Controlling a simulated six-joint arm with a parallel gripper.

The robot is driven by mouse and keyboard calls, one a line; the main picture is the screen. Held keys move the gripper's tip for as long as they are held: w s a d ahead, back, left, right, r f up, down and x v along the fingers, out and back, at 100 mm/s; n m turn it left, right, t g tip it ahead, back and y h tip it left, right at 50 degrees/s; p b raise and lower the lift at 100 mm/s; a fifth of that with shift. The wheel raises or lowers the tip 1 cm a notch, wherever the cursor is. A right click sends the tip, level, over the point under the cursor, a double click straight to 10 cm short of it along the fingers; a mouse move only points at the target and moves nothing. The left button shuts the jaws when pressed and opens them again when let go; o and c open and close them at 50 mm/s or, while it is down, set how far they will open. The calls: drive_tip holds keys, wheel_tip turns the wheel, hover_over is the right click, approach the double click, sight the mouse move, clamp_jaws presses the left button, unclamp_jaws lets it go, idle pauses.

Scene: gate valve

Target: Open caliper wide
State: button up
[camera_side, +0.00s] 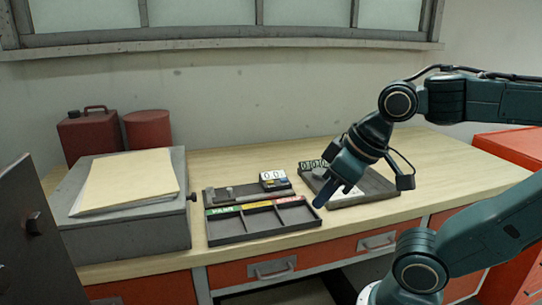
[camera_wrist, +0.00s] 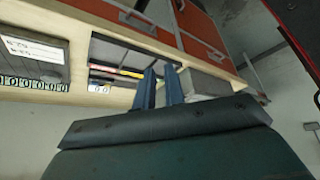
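A dark flat device (camera_side: 222,196) with a small grey knob-like part and a white number display (camera_side: 273,177) lies on the bench behind the sorting tray; it may be the caliper, but its jaws are too small to make out. My gripper (camera_side: 322,198) points down and left between the tray's right end and a dark board, apart from the device. In the wrist view, my gripper's two blue fingers (camera_wrist: 160,72) stand with a narrow gap between them and hold nothing visible.
The dark three-compartment tray (camera_side: 228,229) has green, yellow and red labels. The dark board (camera_side: 375,185) with white paper and number dials lies at right; it also shows in the wrist view (camera_wrist: 32,60). A grey box (camera_side: 125,230) with folders and red canisters (camera_side: 90,135) stand left.

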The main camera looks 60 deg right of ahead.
drive_tip(key=o, duration=0.3)
drive_tip(key=shift+w, duration=0.1)
drive_tip(key=shift+o, duration=0.8)
drive_tip(key=shift+w+r, duration=0.2)
drive_tip(key=g, duration=0.1)
hover_over(231, 189)
drive_tip(key=s, duration=0.6)
drive_tip(key=shift+w, duration=0.25)
drive_tip(key=x, duration=1.3)
drive_tip(key=shift+f, duration=0.3)
drive_tip(key=shift+w, duration=0.1)
